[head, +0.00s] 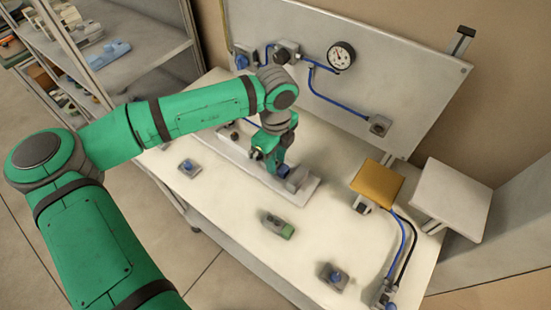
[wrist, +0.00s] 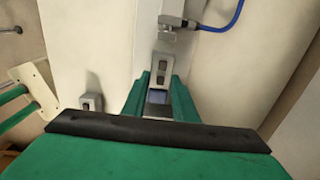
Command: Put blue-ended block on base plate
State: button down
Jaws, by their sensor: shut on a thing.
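My gripper (head: 279,168) is at the right end of the pale base plate (head: 308,190) in the head view. It is shut on the blue-ended block (head: 297,178), a grey block with a blue part at the jaws. In the wrist view, the block (wrist: 160,72) shows its grey end with dark openings, and its blue part lies between the green fingers of my gripper (wrist: 158,92). The block is at or just above the plate; I cannot tell whether it touches. My gripper and wrist hide part of the plate.
A green-ended block (head: 277,225) and small grey blocks with blue tops (head: 188,167) (head: 333,275) stand on the white table (head: 225,205). A yellow pad (head: 377,183) is at right. An upright panel (head: 400,85) with a gauge (head: 341,55) and blue hoses stands behind.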

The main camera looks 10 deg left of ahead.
jog(key=shift+f, duration=0.1)
jog(key=c, duration=1.4)
grip_release()
notch_tip(320, 180, up, 12)
